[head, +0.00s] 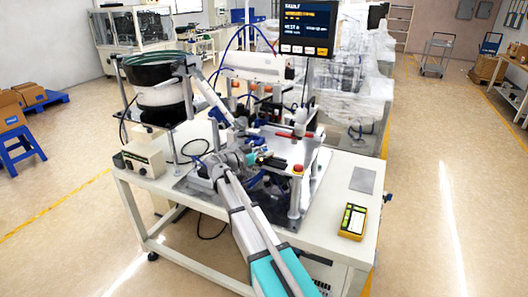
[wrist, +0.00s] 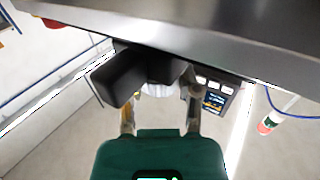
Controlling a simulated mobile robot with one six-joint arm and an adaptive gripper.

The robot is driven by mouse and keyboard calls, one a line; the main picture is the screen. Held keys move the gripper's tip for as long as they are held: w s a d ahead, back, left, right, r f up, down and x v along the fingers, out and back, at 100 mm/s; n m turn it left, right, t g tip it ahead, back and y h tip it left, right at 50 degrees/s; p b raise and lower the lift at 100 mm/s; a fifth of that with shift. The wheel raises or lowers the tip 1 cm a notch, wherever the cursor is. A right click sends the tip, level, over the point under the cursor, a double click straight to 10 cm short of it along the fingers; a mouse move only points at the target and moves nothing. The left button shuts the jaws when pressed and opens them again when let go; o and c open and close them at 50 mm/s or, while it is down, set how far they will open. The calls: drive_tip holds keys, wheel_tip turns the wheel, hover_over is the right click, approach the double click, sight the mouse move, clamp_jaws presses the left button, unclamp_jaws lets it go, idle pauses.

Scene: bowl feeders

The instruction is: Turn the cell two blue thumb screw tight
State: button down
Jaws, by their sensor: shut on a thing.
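My gripper (head: 258,160) is at the work station on the table, among dark fittings beside the metal plate. In the wrist view my gripper (wrist: 160,98) points up under a grey metal edge, its two fingers apart on either side of a black part (wrist: 120,78) and a small pale part (wrist: 157,90). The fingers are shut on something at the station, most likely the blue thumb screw. The blue of the screw cannot be made out there, as the black part and the fingers cover it.
The bowl feeder (head: 160,90) stands at the back left, above a control box (head: 148,158). A screen (head: 306,28) reads FAULT. Posts and a red button (head: 297,170) stand close to my gripper.

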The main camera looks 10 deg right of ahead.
drive_tip(key=m+g, duration=0.2)
drive_tip(key=g, duration=0.1)
drive_tip(key=m+g+h, duration=0.1)
drive_tip(key=shift+w+g, duration=0.25)
drive_tip(key=shift+g, duration=0.15)
drive_tip(key=shift+s+m+g, duration=0.15)
drive_tip(key=shift+m+g, duration=1.05)
drive_tip(key=shift+g, duration=0.5)
drive_tip(key=shift+c, duration=1.5)
unclamp_jaws()
drive_tip(key=a, duration=0.7)
drive_tip(key=shift+w+a, duration=0.2)
drive_tip(key=shift+w, duration=0.15)
